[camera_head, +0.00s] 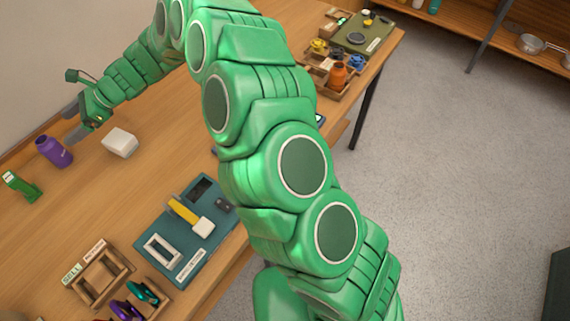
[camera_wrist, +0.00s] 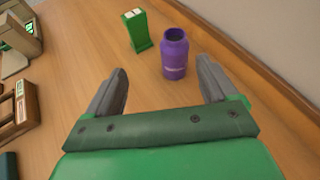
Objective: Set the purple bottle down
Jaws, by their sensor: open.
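The purple bottle (camera_head: 54,151) stands upright on the wooden table (camera_head: 165,165) near the wall at the left in the head view. It also shows in the wrist view (camera_wrist: 175,55), standing ahead of the fingertips. My gripper (camera_head: 72,123) is open and empty, with a gap between it and the bottle. In the wrist view its two fingers (camera_wrist: 165,85) are spread wide, with bare table between them. Nothing hides the bottle in either view.
A green object (camera_head: 22,186) stands left of the bottle. A white block (camera_head: 120,142) lies to its right. A teal mat (camera_head: 158,258) with tools and a wooden divided tray (camera_head: 83,292) are nearer the front edge. The wall runs close behind the bottle.

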